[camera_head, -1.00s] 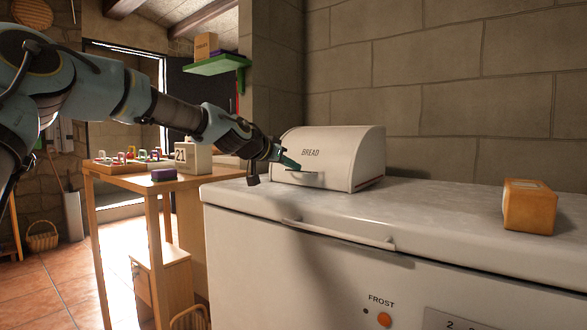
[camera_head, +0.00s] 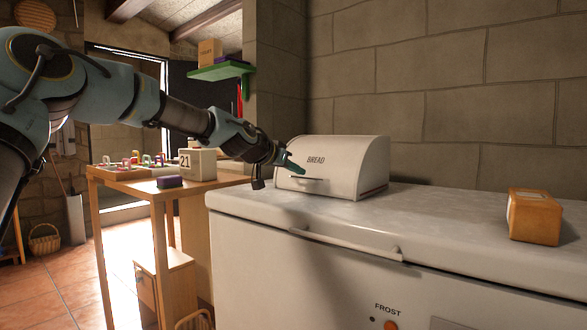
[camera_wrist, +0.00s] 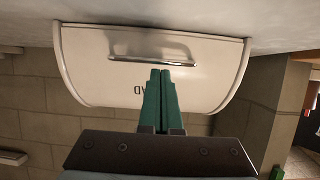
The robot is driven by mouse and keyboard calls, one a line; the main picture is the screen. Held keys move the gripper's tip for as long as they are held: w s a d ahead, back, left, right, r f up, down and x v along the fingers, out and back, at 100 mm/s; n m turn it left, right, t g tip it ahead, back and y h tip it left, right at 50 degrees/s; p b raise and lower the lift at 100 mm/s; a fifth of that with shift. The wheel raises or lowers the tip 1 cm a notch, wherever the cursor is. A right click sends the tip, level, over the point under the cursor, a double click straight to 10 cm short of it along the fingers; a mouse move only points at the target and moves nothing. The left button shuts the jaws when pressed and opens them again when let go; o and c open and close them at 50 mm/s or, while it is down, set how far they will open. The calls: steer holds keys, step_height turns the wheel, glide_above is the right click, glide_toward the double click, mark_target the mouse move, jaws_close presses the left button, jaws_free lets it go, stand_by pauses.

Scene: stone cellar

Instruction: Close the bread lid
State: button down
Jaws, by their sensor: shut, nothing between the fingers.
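The white bread box (camera_head: 352,168), with BREAD on its curved front lid, stands at the back left of the white chest freezer's top. Its lid (camera_head: 325,172) looks closed, with the front covering the opening. A metal handle (camera_head: 307,182) runs along the lid's lower edge. My gripper (camera_head: 298,168) has green fingers, shut and empty, at the left part of the lid's front. In the wrist view the lid appears upside down, and the fingertips (camera_wrist: 160,72) lie over it just by the handle (camera_wrist: 150,60). I cannot tell whether they touch the lid.
The chest freezer (camera_head: 440,210) has a long front handle (camera_head: 345,244). An orange-brown box (camera_head: 534,216) stands on its right part. The freezer top's middle is clear.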

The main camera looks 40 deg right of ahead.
steer(key=a+f, duration=0.1)
steer(key=a, duration=0.1)
steer(key=s+a+f, duration=0.1)
steer(key=a, duration=0.2)
steer(key=a+f, duration=0.1)
steer(key=a, duration=0.1)
steer(key=shift+s+a+f, duration=0.15)
steer(key=shift+s+a, duration=0.05)
steer(key=shift+s, duration=0.2)
